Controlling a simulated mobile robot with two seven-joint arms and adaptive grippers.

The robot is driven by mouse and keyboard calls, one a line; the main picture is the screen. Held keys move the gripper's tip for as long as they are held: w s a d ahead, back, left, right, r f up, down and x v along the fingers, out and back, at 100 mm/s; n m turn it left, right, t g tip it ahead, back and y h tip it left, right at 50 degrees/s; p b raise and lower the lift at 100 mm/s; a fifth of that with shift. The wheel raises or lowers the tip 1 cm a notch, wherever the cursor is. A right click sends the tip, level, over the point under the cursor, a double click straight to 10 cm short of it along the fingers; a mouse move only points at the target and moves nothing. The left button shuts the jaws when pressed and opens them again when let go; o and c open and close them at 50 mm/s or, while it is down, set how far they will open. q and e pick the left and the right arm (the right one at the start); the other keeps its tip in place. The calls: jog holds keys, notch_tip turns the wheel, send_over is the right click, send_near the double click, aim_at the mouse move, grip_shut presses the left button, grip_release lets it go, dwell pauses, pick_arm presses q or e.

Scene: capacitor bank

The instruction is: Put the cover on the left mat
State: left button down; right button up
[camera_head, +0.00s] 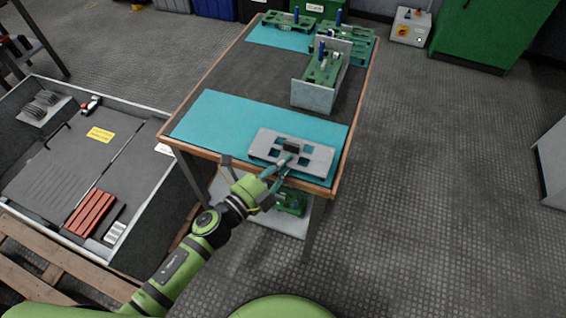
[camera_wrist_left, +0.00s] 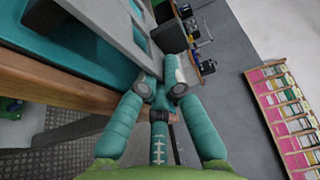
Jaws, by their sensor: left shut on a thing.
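The cover is a light grey plate (camera_head: 315,158) with cut-outs and a black handle (camera_head: 292,146), at the near end of the table. It is over the near teal mat (camera_head: 225,117); whether it touches the mat is unclear. My left gripper (camera_head: 284,164) reaches in from the near side and is shut on the cover. The exact contact point is hard to see. My right gripper is not in view.
A grey bracketed unit with a green frame (camera_head: 318,95) stands mid-table. Green racks (camera_head: 345,40) stand on a second teal mat (camera_head: 275,38) at the far end. A grey walled bin (camera_head: 60,160) is left of the table.

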pick_arm(q)
jog(key=shift+f, duration=0.25)
dwell(0.6)
jog(key=c, duration=1.3)
grip_release()
jog(key=shift+s+f, duration=0.1)
